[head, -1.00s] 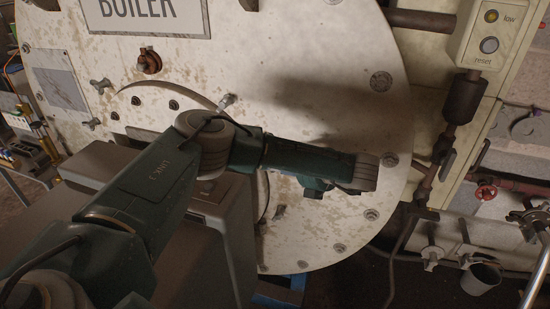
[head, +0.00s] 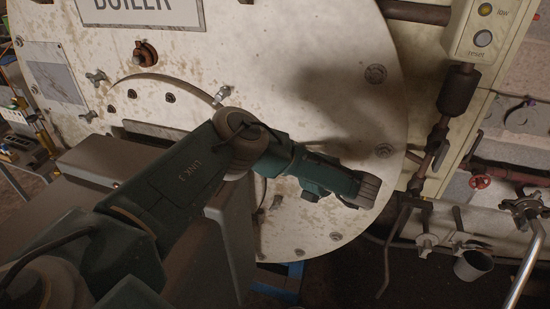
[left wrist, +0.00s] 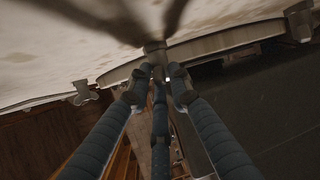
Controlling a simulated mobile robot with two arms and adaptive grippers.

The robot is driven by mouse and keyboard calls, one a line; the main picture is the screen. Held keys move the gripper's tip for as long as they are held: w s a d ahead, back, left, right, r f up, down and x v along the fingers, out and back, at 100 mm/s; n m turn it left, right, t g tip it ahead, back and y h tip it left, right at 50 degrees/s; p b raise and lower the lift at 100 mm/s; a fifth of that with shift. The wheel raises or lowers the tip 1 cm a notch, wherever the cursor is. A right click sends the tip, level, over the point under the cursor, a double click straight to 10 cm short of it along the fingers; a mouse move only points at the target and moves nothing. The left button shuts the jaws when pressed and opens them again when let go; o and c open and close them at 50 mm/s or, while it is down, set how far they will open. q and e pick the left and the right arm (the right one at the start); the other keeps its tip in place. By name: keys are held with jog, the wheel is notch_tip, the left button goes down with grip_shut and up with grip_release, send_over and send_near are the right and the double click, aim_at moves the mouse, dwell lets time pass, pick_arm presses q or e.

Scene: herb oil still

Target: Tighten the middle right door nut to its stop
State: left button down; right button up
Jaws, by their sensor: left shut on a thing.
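In the left wrist view, the fingers of my left gripper (left wrist: 159,78) are closed around a small metal door nut (left wrist: 154,47) at the door's rim (left wrist: 215,42). Another nut (left wrist: 82,92) stands to the left and one (left wrist: 300,20) at the upper right, so the held one looks like the middle right nut. The upper right nut (head: 222,93) shows above the arm. How far the held nut is turned cannot be told.
The boiler face (head: 330,50) fills the middle, with bolts around its edge. A metal cup (head: 473,265) hangs at the lower right.

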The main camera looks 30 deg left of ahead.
pick_arm(q)
jog(key=c, duration=1.7)
grip_release()
jog(key=shift+d+f, duration=0.15)
jog(key=shift+f, duration=0.1)
jog(key=shift+o, duration=0.2)
jog(key=v, duration=1.2)
jog(key=shift+w, duration=0.15)
jog(key=shift+d+f, duration=0.1)
